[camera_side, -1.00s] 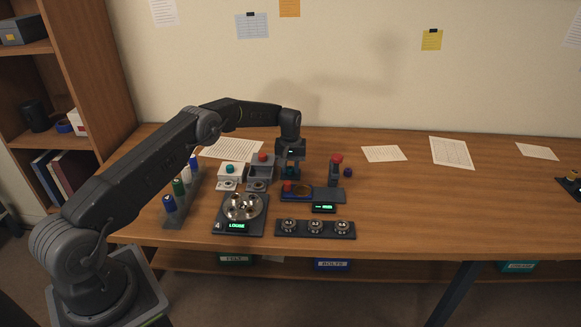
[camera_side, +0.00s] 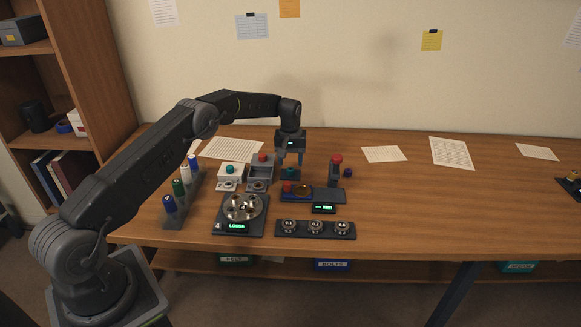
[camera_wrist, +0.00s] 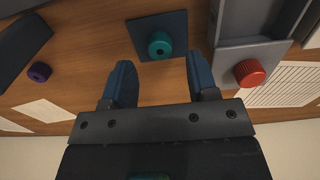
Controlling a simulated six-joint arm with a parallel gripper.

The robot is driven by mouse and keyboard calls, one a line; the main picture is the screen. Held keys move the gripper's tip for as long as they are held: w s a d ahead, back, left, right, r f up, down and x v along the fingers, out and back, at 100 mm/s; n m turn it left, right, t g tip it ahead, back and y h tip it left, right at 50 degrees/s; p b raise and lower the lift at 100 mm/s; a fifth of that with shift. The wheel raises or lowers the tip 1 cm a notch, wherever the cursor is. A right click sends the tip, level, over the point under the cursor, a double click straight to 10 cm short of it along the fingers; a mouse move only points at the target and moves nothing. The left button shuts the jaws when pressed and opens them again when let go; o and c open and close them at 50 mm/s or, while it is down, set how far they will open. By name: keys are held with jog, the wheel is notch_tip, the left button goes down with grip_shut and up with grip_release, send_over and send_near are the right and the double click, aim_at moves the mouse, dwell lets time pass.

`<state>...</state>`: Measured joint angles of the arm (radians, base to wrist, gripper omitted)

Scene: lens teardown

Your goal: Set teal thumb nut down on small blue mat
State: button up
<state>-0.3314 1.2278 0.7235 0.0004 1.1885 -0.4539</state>
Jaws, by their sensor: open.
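The teal thumb nut (camera_wrist: 160,46) sits on the small blue mat (camera_wrist: 142,27) in the wrist view, with mat showing around it. In the side view the nut (camera_side: 291,171) is small, below my gripper. My gripper (camera_wrist: 160,76) is open and empty, its two blue fingers apart. In the side view my gripper (camera_side: 291,160) is above the nut, clear of it.
A grey tray-like box with a red knob (camera_wrist: 249,73) is beside the mat. A purple nut (camera_wrist: 39,72) lies on the table. The table's right is mostly clear.

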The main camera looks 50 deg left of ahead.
notch_tip(320, 180, up, 9)
notch_tip(320, 180, up, 14)
jog(key=f+m+t, duration=0.1)
jog(key=m+t, duration=0.1)
send_over(291, 169)
jog(key=s+d, duration=0.6)
jog(key=d, duration=0.1)
jog(key=s+d+r+m, duration=0.2)
jog(key=s+d+r, duration=0.3)
jog(key=s+r, duration=0.25)
jog(key=s+d+f+m+t, duration=0.1)
jog(key=s+d, duration=0.1)
jog(key=s, duration=0.6)
jog(key=s+d+f+m+t, duration=0.1)
jog(key=s+d+m, duration=0.1)
jog(key=s, duration=0.7)
jog(key=s+d+f+m+t, duration=0.1)
jog(key=s+d, duration=0.3)
jog(key=s, duration=0.5)
jog(key=shift+s+f+m+t, duration=0.15)
jog(key=shift+f+m+t, duration=0.15)
jog(key=shift+f+m, duration=0.2)
jog(key=shift+d, duration=0.1)
